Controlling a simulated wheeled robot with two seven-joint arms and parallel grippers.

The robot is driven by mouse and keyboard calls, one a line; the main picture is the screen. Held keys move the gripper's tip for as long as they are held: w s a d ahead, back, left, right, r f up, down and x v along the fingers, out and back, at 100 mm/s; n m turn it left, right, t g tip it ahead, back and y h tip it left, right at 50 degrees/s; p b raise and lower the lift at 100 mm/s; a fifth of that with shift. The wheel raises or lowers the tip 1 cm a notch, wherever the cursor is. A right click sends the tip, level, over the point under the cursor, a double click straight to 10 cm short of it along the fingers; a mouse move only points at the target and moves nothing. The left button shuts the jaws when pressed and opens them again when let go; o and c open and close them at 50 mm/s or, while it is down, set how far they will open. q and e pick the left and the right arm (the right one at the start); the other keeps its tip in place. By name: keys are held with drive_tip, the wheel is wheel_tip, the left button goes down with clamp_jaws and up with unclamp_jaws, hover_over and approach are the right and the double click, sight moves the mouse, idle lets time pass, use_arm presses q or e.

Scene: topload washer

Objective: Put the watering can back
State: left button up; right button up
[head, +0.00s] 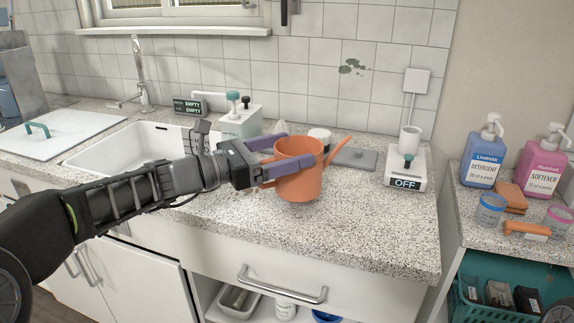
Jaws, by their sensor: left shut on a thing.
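An orange watering can (299,178) with a spout pointing up to the right shows near the middle of the head view, over the speckled counter (373,229). My left gripper (285,158) reaches in from the left and is shut on the can, with its purple fingers around the body. The can looks upright. I cannot tell for certain whether its base touches the counter or hangs just above it. My right gripper is not in view.
A white sink (118,152) lies behind my left arm. A white device marked OFF (405,181) stands at the counter's right. A blue detergent bottle (482,152) and a pink softener bottle (543,166) stand on the right-hand side counter. The counter's front right is clear.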

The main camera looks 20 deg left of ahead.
use_arm(q)
drive_tip(key=shift+f, duration=1.35)
drive_tip(key=shift+f, duration=0.1)
drive_tip(key=shift+f+b, duration=0.15)
drive_tip(key=shift+b, duration=0.2)
drive_tip(key=o, duration=1.3)
drive_tip(key=shift+r, duration=0.25)
drive_tip(key=shift+s+a, duration=0.1)
drive_tip(key=shift+a, duration=0.05)
drive_tip(key=p+v, duration=0.1)
drive_tip(key=v, duration=1)
drive_tip(key=shift+s+a, duration=0.2)
drive_tip(key=shift+s, duration=0.1)
